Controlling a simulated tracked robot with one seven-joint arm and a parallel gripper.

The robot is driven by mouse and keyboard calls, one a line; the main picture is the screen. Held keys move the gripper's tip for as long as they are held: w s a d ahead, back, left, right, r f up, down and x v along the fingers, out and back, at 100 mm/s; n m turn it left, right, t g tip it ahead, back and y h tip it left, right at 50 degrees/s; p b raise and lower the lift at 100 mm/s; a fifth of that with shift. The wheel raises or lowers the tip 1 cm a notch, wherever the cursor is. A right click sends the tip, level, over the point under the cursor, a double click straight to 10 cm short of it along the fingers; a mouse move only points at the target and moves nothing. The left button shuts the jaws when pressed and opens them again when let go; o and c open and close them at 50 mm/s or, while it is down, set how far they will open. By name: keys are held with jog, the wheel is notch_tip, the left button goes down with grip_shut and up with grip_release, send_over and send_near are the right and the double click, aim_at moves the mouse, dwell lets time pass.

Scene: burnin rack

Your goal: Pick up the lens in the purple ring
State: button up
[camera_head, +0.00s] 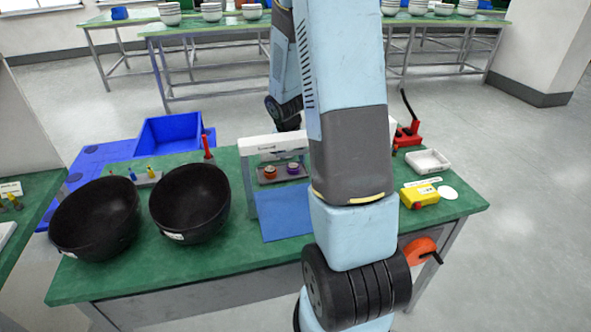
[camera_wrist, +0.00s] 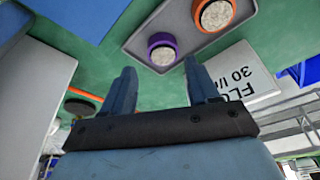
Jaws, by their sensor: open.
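The lens in the purple ring (camera_wrist: 162,50) has a pale speckled face and sits on a light grey tray (camera_wrist: 137,42) in the wrist view. It also shows in the head view as a small purple-rimmed disc (camera_head: 293,168) on the tray. A similar lens in an orange ring (camera_wrist: 213,14) sits beside it, and shows to its left in the head view (camera_head: 269,172). My gripper (camera_wrist: 159,73) is open and empty, its two fingers pointing toward the purple ring, with the ring apart from them. In the head view my gripper cannot be made out.
A white stand (camera_head: 262,148) rises by the tray, with a blue mat (camera_head: 283,222) in front. Two black bowls (camera_head: 97,217) (camera_head: 190,202) stand left. A yellow device (camera_head: 419,195) and white box (camera_head: 428,161) stand right. A printed sign (camera_wrist: 240,72) is near the right finger.

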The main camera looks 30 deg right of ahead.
aim_at(294, 167)
jog(key=shift+x, duration=2.8)
jog(key=shift+w+a, duration=0.1)
jog(key=shift+c, duration=0.4)
jog(key=c, duration=0.7)
jog(key=shift+r, duration=0.1)
